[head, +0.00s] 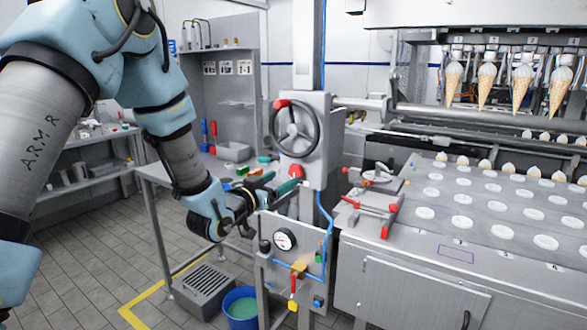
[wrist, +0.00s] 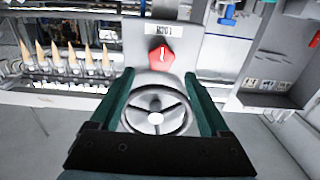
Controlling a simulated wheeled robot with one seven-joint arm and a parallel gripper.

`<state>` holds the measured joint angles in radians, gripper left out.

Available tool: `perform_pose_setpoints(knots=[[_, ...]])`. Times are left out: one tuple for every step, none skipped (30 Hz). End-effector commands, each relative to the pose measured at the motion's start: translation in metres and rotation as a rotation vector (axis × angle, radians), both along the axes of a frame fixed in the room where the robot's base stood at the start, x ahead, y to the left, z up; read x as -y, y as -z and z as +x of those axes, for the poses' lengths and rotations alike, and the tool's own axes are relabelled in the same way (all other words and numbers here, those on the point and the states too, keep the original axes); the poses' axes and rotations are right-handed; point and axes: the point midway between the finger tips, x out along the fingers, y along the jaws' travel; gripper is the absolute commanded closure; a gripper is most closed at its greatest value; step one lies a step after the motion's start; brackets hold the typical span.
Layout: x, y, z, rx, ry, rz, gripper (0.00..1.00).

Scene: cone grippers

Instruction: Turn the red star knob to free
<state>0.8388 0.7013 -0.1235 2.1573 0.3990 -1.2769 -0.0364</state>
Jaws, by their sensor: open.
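The red star knob (head: 295,171) sits on the front of the grey column head, just below the handwheel (head: 296,130). In the wrist view, which looks upside down, the knob (wrist: 160,60) has a white mark and lies beyond the fingertips, near a small label (wrist: 166,29) that I cannot read surely. My gripper (head: 284,181) is open, its green fingers pointing at the column just below and in front of the knob. In the wrist view the handwheel (wrist: 156,108) shows between the two fingers. Nothing is held.
A panel with a gauge (head: 285,240) and a yellow valve (head: 299,268) stands below my gripper. A blue bucket (head: 241,305) and grey crate (head: 203,287) stand on the floor.

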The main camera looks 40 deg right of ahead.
Motion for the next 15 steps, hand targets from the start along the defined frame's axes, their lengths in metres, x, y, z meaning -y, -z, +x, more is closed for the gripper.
perform_pose_setpoints(knots=[[0.011, -0.004, 0.002, 0.000, 0.002, 0.000, 0.20], [0.016, -0.004, 0.003, -0.001, 0.002, 0.000, 0.20], [0.023, -0.004, 0.005, 0.000, 0.001, 0.000, 0.20], [0.028, -0.004, 0.007, -0.001, 0.001, 0.001, 0.20], [0.032, -0.003, 0.008, -0.001, 0.000, 0.001, 0.20], [0.038, -0.003, 0.010, -0.001, 0.000, 0.000, 0.20], [0.042, -0.003, 0.011, -0.001, 0.000, 0.001, 0.20], [0.045, -0.003, 0.012, 0.000, 0.000, 0.000, 0.20], [0.049, -0.002, 0.013, 0.000, 0.000, 0.001, 0.20], [0.052, -0.002, 0.013, 0.000, 0.000, 0.001, 0.20], [0.054, -0.002, 0.014, 0.000, 0.000, 0.001, 0.20], [0.056, -0.001, 0.015, -0.001, -0.001, 0.002, 0.20], [0.058, -0.001, 0.015, 0.000, -0.001, 0.001, 0.20], [0.059, -0.001, 0.016, 0.000, -0.001, 0.001, 0.20], [0.059, -0.001, 0.016, 0.000, -0.001, 0.000, 0.20]])
